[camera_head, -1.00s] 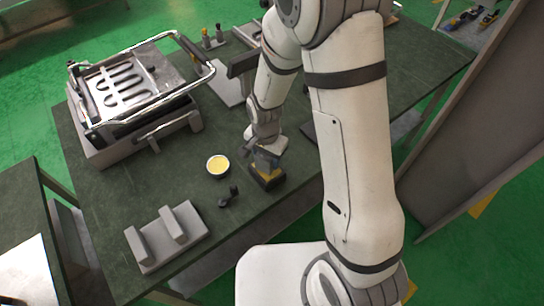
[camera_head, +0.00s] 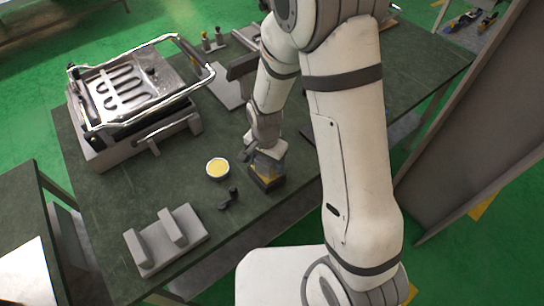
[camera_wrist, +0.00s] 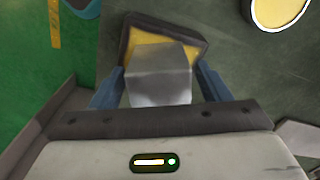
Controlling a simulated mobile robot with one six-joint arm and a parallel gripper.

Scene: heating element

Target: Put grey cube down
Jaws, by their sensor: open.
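The grey cube (camera_wrist: 158,78) shows in the wrist view between the two blue fingers of my gripper (camera_wrist: 160,85), which is open. It lies over a dark square tray with a yellow inside (camera_wrist: 199,48); its underside is hidden, so I cannot tell whether it rests in the tray. In the head view my gripper (camera_head: 266,160) is low over the same dark tray (camera_head: 267,184) near the table's front edge. I cannot make out the cube clearly there.
A round bowl with yellow contents (camera_head: 217,168) stands left of the tray. A small black object (camera_head: 229,198) lies in front of it. A grey block fixture (camera_head: 166,240) is at the front left, and a heating device (camera_head: 135,100) at the back left. The green-grey table (camera_head: 120,185) is clear between them.

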